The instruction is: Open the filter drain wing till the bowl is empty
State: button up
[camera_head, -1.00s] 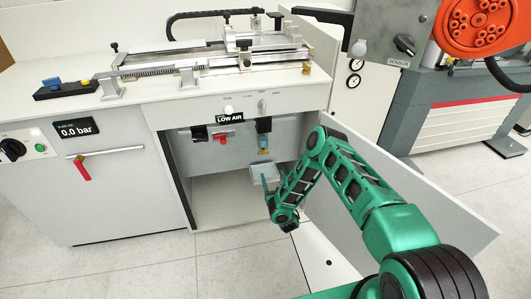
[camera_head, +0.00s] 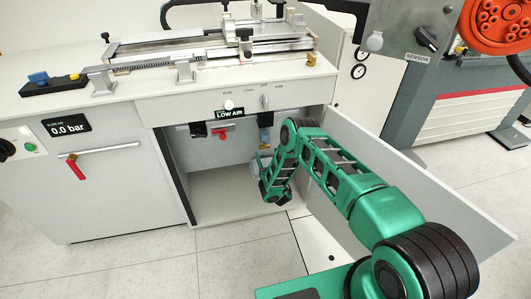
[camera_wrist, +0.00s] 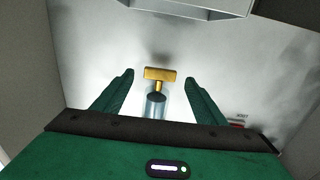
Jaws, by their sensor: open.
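The brass T-shaped drain wing (camera_wrist: 159,74) is in the middle of the wrist view, with its bar lying crosswise. The clear bluish filter bowl (camera_wrist: 154,108) is joined to it, nearer my palm in the picture; a dark patch shows in it, but I cannot tell how much liquid it holds. My gripper (camera_wrist: 159,77) is open, with one green finger on each side of the wing and visible gaps between. In the head view the filter's blue part (camera_head: 265,121) hangs under the bench top inside the open cabinet.
The open cabinet (camera_head: 213,195) has an opened door (camera_head: 420,185) on the right, close to my arm. A red valve handle (camera_head: 220,135) hangs left of the filter. The bench front carries a LOW AIR sign (camera_head: 230,114); a panel reads 0.0 bar (camera_head: 70,126).

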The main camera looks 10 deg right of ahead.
aim_at(265, 145)
jog(key=shift+w, duration=1.7)
jog(key=shift+c, duration=0.6)
jog(key=c, duration=0.9)
jog(key=shift+c, duration=0.2)
jog(key=shift+n+y, duration=0.3)
jog(key=shift+y, duration=0.2)
jog(key=shift+w+d+f+n+g+y, duration=0.1)
jog(key=shift+d+n+g+y, duration=0.2)
jog(key=shift+n+g+y, duration=0.85)
jog(key=shift+d+n+g+y, duration=0.35)
jog(key=shift+n+y, duration=1.05)
jog(key=shift+y, duration=1.05)
jog(key=shift+w+d+f+n+g+y, duration=0.1)
jog(key=shift+d+n+g+y, duration=0.2)
jog(key=shift+n+g+y, duration=0.85)
jog(key=shift+d+n+t+y, duration=0.1)
jog(key=shift+n+t+y, duration=0.2)
jog(key=shift+y, duration=0.55)
